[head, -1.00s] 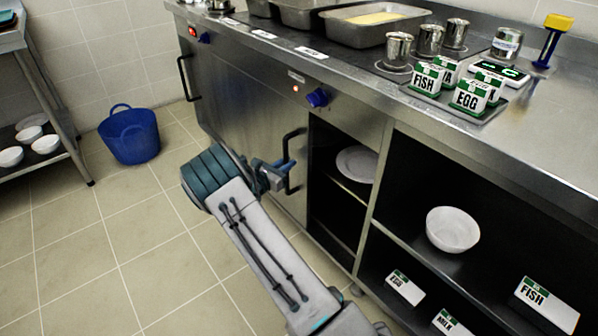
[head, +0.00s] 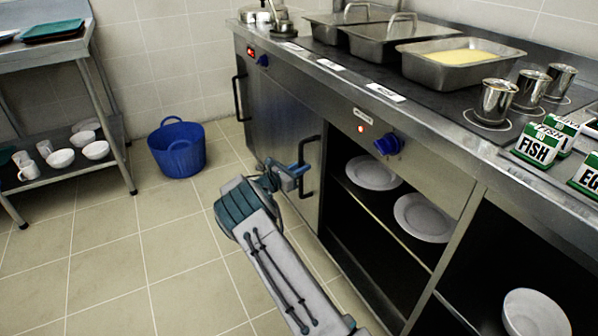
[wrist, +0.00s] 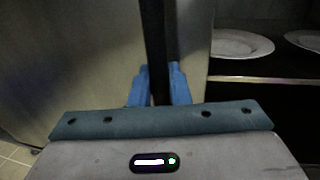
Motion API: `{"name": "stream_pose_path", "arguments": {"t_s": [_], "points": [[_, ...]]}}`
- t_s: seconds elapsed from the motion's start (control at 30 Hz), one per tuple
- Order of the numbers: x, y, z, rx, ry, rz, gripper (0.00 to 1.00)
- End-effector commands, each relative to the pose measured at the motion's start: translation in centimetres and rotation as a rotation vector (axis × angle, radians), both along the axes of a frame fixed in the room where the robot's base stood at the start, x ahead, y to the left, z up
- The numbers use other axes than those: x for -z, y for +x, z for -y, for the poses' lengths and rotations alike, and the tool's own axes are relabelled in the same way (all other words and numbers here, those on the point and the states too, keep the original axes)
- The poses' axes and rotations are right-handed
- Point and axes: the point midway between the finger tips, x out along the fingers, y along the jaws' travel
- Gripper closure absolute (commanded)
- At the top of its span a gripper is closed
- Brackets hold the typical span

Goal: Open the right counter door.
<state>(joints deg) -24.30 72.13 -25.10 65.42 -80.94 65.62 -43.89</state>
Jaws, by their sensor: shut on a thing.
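The right counter door (head: 284,170) is a steel panel with a black vertical bar handle (head: 309,166) near its right edge. In the wrist view, the black handle (wrist: 155,45) runs down between the two blue fingers (wrist: 158,88), and the door panel (wrist: 80,60) fills the left.
White plates (head: 424,217) lie on the cupboard shelf. A blue basket (head: 178,150) stands on the floor beyond the door, and a steel rack (head: 75,120) is at the left. The tiled floor (head: 130,250) left of my arm is clear. Steel pans (head: 462,70) stand on the counter.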

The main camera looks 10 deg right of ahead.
Motion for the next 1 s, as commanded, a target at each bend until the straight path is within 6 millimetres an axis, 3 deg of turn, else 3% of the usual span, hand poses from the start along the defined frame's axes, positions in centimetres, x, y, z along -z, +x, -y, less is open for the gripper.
{"name": "stream_pose_path", "arguments": {"t_s": [0.3, 0.33, 0.4, 0.77, 1.0], "points": [[0.2, 0.1, -0.2, -0.004, 0.003, -0.003, 1.0], [0.2, 0.1, -0.2, -0.003, 0.003, -0.003, 0.81], [0.2, 0.1, -0.1, -0.002, 0.003, -0.003, 0.65], [0.0, -0.2, 0.0, 0.004, 0.002, -0.002, 0.65], [-0.3, -2.0, -3.7, 0.002, 0.002, -0.003, 0.65]]}}
